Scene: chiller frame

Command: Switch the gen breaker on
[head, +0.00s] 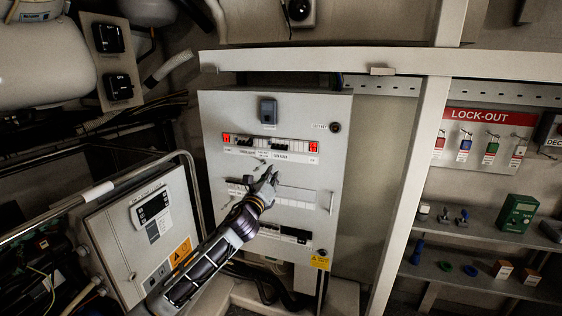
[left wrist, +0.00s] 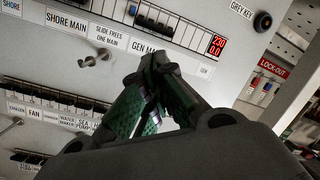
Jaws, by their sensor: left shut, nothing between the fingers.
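The white breaker panel (head: 215,110) stands in the middle of the head view. Its top row has dark breakers between two red displays. In the left wrist view, the gen main breakers (left wrist: 155,17) sit above a partly covered label reading "GEN MA" (left wrist: 143,47). Whether their levers are on or off is too small to tell. My left gripper (head: 270,179) is shut and empty, in front of the panel below the top row. In the left wrist view its green fingers (left wrist: 152,75) overlap the panel just below the gen label. My right gripper is not in view.
A metal peg (left wrist: 97,58) sticks out below the label "SLIDE FREES ONE MAIN" (left wrist: 110,38). A lower breaker row (left wrist: 62,100) is left of the gripper. A beige post (head: 412,190) stands right of the panel, before the lock-out board (head: 480,118) and shelves.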

